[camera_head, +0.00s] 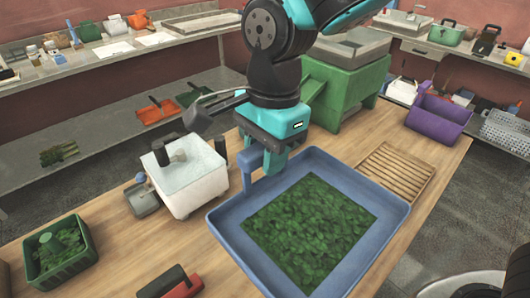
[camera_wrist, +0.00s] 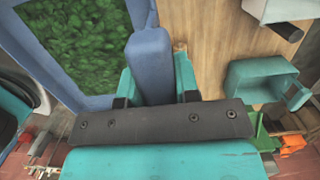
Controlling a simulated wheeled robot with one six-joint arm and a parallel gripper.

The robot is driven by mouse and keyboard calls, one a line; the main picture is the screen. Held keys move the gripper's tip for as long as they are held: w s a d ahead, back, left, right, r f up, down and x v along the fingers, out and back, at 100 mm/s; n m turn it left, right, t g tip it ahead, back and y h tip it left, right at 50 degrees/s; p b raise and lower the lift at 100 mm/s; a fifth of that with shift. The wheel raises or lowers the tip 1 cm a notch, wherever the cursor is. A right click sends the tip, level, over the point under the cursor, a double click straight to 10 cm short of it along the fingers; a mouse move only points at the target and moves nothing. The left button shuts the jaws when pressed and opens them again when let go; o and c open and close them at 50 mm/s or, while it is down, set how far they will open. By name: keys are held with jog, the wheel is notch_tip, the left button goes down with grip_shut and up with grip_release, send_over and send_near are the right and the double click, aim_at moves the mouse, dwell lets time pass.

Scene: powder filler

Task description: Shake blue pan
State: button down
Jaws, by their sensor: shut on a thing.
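The blue pan (camera_head: 222,223) is a large rectangular tray in the middle of the table. A green leafy layer (camera_head: 310,228) covers much of its floor. The pan's rim also shows in the wrist view (camera_wrist: 106,101), at the upper left. My gripper (camera_head: 272,168) is at the pan's far left corner, shut on the blue handle, which shows between the fingers in the wrist view (camera_wrist: 149,62). I cannot tell whether the pan rests on the table or is slightly raised.
A white container (camera_head: 190,185) stands left of the pan, with a small grey scoop or tray (camera_head: 142,198) beside it. A green crate (camera_head: 60,255) sits at the left. A green machine (camera_head: 345,88) and a slatted wooden board (camera_head: 395,175) are behind and right. A purple bin (camera_head: 438,118) stands at the far right.

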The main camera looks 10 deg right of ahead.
notch_tip(320, 180, up, 3)
jog(key=shift+f+p, duration=0.2)
jog(key=shift+p, duration=0.7)
jog(key=shift+f, duration=0.1)
